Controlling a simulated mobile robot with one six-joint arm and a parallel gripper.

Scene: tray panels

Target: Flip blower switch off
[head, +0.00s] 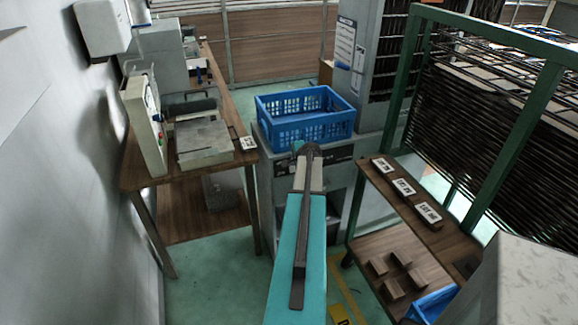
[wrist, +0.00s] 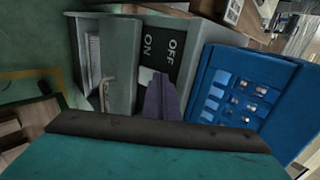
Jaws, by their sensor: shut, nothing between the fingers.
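The black switch panel with white ON and OFF lettering (wrist: 172,45) is on the front of a grey cabinet in the wrist view, turned sideways, with OFF toward the blue crate. In the head view part of the panel (head: 340,165) shows just past the end of my arm. My gripper (wrist: 158,82) is shut and empty, its fingers in front of the panel beside the lettering. In the head view its end (head: 310,149) is small and dark against the cabinet. Contact cannot be told.
A blue crate (head: 305,133) stands on top of the grey cabinet (head: 265,185). A wooden bench (head: 228,110) with equipment is at left. A wooden shelf (head: 378,200) with labelled blocks and a green-framed rack (head: 512,148) are at right. Green floor shows at lower left.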

